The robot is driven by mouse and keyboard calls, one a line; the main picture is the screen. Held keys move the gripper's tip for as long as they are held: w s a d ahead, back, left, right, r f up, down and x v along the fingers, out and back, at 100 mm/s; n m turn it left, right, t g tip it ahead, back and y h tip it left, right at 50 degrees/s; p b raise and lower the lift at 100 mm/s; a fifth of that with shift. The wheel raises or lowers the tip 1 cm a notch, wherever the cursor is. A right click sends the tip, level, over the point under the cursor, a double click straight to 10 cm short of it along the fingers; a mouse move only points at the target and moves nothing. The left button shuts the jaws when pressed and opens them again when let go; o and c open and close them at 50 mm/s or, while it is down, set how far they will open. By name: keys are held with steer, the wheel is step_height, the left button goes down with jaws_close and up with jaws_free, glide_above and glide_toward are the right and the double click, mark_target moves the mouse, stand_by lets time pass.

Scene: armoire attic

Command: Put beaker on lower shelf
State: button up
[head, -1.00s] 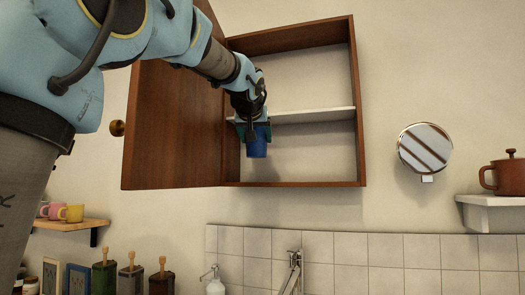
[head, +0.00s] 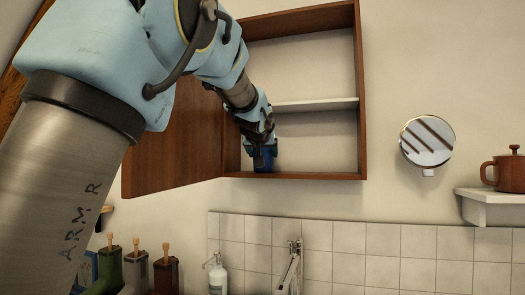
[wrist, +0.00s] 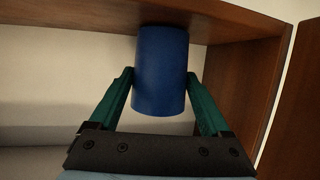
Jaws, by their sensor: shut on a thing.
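The blue beaker (head: 264,163) is in the lower left of the open wooden cabinet (head: 310,176), below the white middle shelf (head: 310,104). My gripper (head: 262,148) is shut on it from above, and its fingers partly hide it in the head view. In the wrist view my gripper (wrist: 160,85) has one green finger on each side of the beaker (wrist: 160,70). The beaker's far end meets the cabinet's wooden floor board (wrist: 235,18) in that picture; I cannot tell whether it touches or stays just above it.
The open cabinet door (head: 170,145) stands to the left, close to my arm. The right part of the lower compartment is empty. A round mirror (head: 428,141) and a small shelf (head: 490,207) with a brown pot (head: 506,171) are to the right. A faucet (head: 290,267) is below.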

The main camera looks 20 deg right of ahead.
steer(key=shift+f+b, duration=0.25)
steer(key=shift+b, duration=0.05)
steer(key=o, duration=1.2)
steer(key=shift+r, duration=0.1)
steer(key=shift+r, duration=0.15)
steer(key=shift+s+a, duration=0.15)
steer(key=shift+s, duration=0.35)
steer(key=b+v, duration=0.9)
steer(key=v, duration=0.2)
steer(key=shift+w, duration=0.2)
